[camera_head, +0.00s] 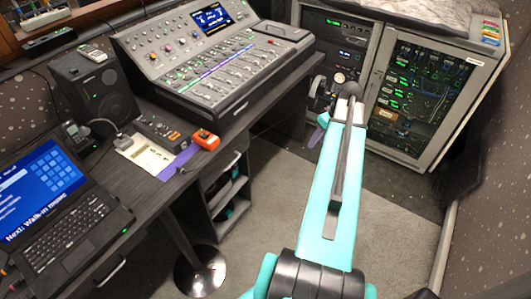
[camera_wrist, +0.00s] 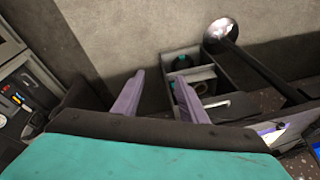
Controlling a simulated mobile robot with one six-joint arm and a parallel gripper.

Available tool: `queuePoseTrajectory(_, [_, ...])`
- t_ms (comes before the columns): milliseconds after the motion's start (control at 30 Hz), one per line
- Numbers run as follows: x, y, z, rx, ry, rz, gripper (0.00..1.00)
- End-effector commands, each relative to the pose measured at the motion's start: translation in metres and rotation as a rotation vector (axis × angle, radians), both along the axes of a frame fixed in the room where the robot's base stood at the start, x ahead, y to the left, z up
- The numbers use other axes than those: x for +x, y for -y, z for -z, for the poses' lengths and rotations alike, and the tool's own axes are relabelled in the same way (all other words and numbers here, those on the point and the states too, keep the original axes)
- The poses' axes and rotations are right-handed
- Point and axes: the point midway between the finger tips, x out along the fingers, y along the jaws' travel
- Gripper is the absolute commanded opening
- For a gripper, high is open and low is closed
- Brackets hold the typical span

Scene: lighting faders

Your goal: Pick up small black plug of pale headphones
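A pale curved band with a small pale piece (camera_head: 122,140), possibly the headphones, lies on the dark desk (camera_head: 142,208) in the head view. I cannot make out the small black plug for certain; a thin dark cable shows near the orange box (camera_head: 206,139). My gripper (camera_wrist: 158,77) shows in the wrist view with its two purple fingers apart and nothing between them. In the head view my gripper (camera_head: 318,133) is mostly hidden behind my turquoise arm, over the floor right of the desk. It is well away from the pale band.
A laptop (camera_head: 60,205), a black speaker (camera_head: 97,95) and a fader console (camera_head: 215,60) stand on the desk. A shelf unit (camera_wrist: 190,62) is below it, by a chrome round foot (camera_wrist: 220,29). A rack cabinet (camera_head: 420,95) stands at the back right. Grey floor lies between.

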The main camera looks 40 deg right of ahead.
Motion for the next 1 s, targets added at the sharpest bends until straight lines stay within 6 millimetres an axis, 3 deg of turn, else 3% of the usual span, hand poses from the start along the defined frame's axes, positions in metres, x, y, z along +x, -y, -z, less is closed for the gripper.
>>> queuePoseTrajectory(33, [-0.009,0.019,-0.015,-0.017,0.021,0.008,0.39])
queuePoseTrajectory(200, [-0.043,0.069,-0.061,-0.076,0.081,0.007,0.39])
queuePoseTrajectory(400, [-0.078,0.106,-0.102,-0.135,0.126,0.003,0.39])
queuePoseTrajectory(567, [-0.091,0.118,-0.117,-0.156,0.141,0.000,0.39])
queuePoseTrajectory(867, [-0.093,0.118,-0.119,-0.159,0.142,-0.002,0.39])
queuePoseTrajectory(900, [-0.093,0.118,-0.119,-0.159,0.142,-0.002,0.32])
queuePoseTrajectory(1000, [-0.092,0.118,-0.119,-0.159,0.142,-0.002,0.31])
